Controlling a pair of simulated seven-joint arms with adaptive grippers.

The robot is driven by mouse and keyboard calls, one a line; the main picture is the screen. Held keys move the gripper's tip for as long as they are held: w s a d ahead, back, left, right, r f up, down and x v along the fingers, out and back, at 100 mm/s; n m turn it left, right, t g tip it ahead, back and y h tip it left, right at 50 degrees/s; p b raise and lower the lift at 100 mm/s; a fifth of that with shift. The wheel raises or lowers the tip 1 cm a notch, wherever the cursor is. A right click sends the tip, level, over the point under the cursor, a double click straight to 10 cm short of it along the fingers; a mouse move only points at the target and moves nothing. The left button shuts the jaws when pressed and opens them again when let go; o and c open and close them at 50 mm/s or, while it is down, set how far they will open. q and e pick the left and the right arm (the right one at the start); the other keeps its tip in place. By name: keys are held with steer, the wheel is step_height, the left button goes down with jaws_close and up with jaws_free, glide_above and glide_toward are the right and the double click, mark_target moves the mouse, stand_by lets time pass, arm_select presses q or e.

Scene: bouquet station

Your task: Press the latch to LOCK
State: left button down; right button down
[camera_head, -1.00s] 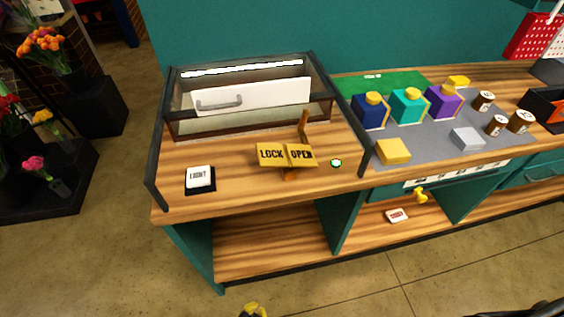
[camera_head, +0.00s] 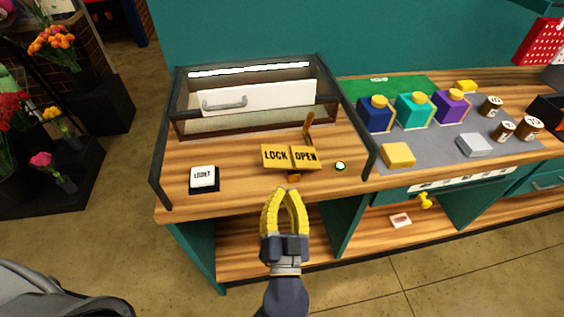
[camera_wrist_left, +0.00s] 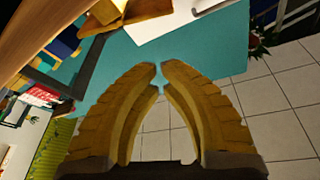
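The yellow latch plate sits near the front edge of the wooden counter, below the glass case. Its left half reads LOCK (camera_head: 275,156) and its right half reads OPEN (camera_head: 306,157), on a small orange base. I cannot tell which half is pressed down. An upright brown-yellow bar (camera_head: 308,126) stands just behind it. A small round green light (camera_head: 340,166) is to its right. My left gripper (camera_head: 283,192) has yellow fingers, empty, with tips nearly together, just in front of and below the latch, apart from it. The fingers also fill the left wrist view (camera_wrist_left: 161,69). My right gripper is not seen.
A white LIGHT switch (camera_head: 203,177) is left of the latch. The case's dark frame posts stand at both sides, with a white handled panel (camera_head: 258,97) inside. Colored bottles and a yellow block (camera_head: 397,155) are on the grey mat to the right. Open shelves lie below.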

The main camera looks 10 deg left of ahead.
arm_select(q)
steer(key=r+n, duration=0.1)
steer(key=a+n+y, duration=0.1)
steer(key=shift+s+a+r+n+y, duration=0.3)
steer(key=shift+s+r, duration=0.1)
steer(key=shift+w, duration=0.15)
steer(key=x, duration=1)
steer(key=shift+s+a+f, duration=0.2)
steer(key=shift+f, duration=0.75)
steer(key=shift+s+a+f, duration=0.15)
steer(key=shift+a+f, duration=0.05)
steer(key=shift+f, duration=0.7)
